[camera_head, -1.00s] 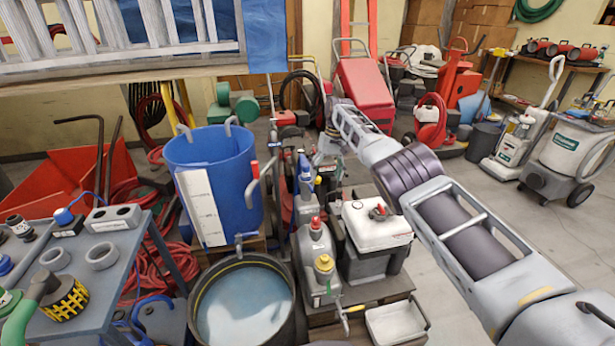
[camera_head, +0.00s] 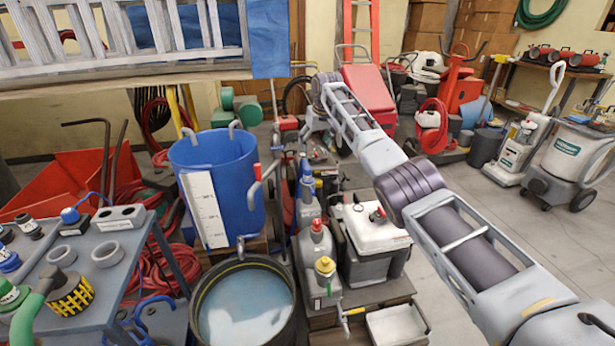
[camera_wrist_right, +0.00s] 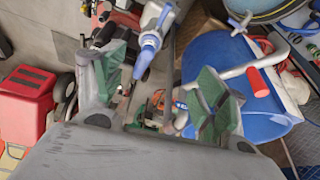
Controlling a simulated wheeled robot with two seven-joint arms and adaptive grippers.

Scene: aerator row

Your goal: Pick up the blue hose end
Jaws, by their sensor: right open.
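A blue round hose end (camera_head: 70,215) with a thin blue line sits on the grey table (camera_head: 130,245) at the left in the head view. A blue-collared fitting (camera_head: 8,261) lies at the table's left edge; I cannot tell for sure which blue piece is the task's. My right gripper (camera_head: 320,88) is far to the right of the table, above the floor behind the blue barrel (camera_head: 233,165). In the right wrist view my gripper (camera_wrist_right: 162,92) is open and empty, its green-padded fingers apart. A blue-and-grey nozzle (camera_wrist_right: 149,42) shows beyond the fingers. My left gripper is not seen.
A round tub of water (camera_head: 243,305) stands in front of the barrel. Grey cans (camera_head: 318,255) and a white-lidded box (camera_head: 372,228) stand to its right. A ladder on a shelf (camera_head: 120,40) hangs over the upper left.

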